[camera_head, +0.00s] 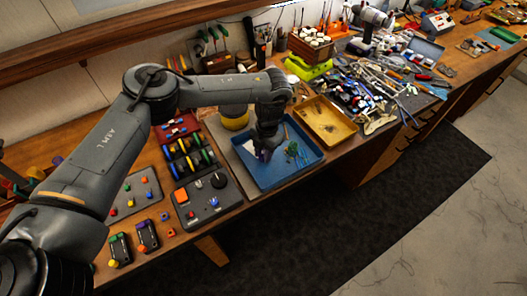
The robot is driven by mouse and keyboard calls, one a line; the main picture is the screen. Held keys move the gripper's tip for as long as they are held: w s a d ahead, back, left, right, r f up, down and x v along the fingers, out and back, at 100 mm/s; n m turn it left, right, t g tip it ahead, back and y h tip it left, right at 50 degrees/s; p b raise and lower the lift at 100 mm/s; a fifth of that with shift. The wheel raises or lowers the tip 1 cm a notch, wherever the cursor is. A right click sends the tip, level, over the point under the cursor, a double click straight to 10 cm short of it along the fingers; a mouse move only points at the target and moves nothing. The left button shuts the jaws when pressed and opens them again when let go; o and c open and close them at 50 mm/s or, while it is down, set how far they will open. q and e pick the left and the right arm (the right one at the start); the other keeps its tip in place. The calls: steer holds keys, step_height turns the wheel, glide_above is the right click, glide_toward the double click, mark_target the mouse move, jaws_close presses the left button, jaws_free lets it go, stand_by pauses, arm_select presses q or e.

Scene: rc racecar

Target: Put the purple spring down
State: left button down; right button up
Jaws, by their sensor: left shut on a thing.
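My left arm comes in from the left and bends down over the bench. My left gripper (265,152) points down at the left part of the blue tray (283,178). It is shut on the purple spring (262,156), of which only a small purple patch shows at the fingertips. The rest of the spring is hidden by the gripper. I cannot tell whether the spring touches the tray. Small green and dark parts (294,152) lie in the tray, right of the gripper. My right gripper is not in view.
A yellow tray (325,122) stands right of the blue one. Left are a grey panel with knobs (207,200), a rack of coloured discs (190,160) and a yellow container (235,120). Many tools crowd the back right. The bench's front edge lies close below the blue tray.

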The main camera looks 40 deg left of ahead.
arm_select(q)
steer(key=shift+f, duration=0.2)
steer(key=c, duration=0.8)
jaws_free()
steer(key=shift+r, duration=0.1)
steer(key=shift+r, duration=0.2)
steer(key=shift+w+r, duration=0.1)
steer(key=shift+r, duration=0.15)
steer(key=r, duration=0.3)
steer(key=w+r, duration=0.1)
steer(key=r, duration=0.7)
steer(key=shift+w+r, duration=0.1)
steer(key=shift+w, duration=0.15)
